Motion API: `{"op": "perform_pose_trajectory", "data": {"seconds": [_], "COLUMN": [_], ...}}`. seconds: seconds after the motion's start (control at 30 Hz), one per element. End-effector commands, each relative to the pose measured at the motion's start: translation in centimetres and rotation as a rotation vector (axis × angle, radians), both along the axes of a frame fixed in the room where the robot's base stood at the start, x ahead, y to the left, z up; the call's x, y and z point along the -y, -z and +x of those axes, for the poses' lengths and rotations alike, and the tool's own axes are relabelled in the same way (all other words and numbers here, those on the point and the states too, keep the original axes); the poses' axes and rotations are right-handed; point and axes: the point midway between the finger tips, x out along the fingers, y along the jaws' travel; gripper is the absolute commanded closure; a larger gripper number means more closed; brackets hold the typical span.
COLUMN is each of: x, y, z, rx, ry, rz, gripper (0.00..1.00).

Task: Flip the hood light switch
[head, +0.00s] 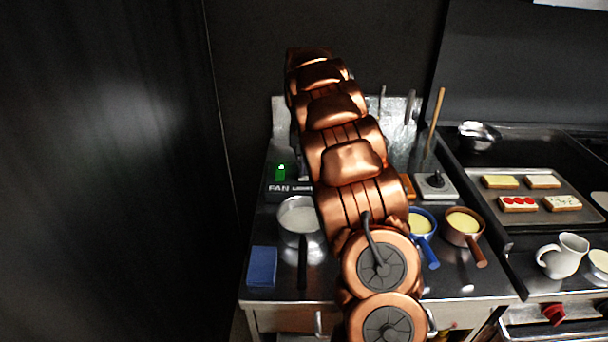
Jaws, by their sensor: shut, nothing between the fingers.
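A dark panel (278,188) lettered "FAN" and "LIGHT" stands at the back left of the steel counter. A green-lit switch (280,173) sits above the word "FAN". The "LIGHT" lettering (302,188) is partly covered by my copper arm, and the light switch above it cannot be made out clearly. My arm reaches up across the middle of the view, just right of the panel. My gripper cannot be made out; the arm links hide that area, so its distance from the switch cannot be told.
A pot (298,216) and a blue cloth (262,266) lie in front of the panel. Right of my arm are a blue pan (421,222), a copper pan (463,222) and a grey box with a black knob (436,186). A food tray (530,175) and white jug (563,256) are farther right.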

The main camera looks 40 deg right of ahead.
Motion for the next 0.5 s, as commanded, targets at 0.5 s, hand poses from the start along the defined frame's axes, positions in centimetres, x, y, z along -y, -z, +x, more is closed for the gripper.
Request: {"op": "perform_pose_trajectory", "data": {"seconds": [0.5], "x": [-0.02], "y": [0.65], "z": [0.01], "rx": [0.000], "ry": [0.000], "rz": [0.000], "gripper": [1.00]}}
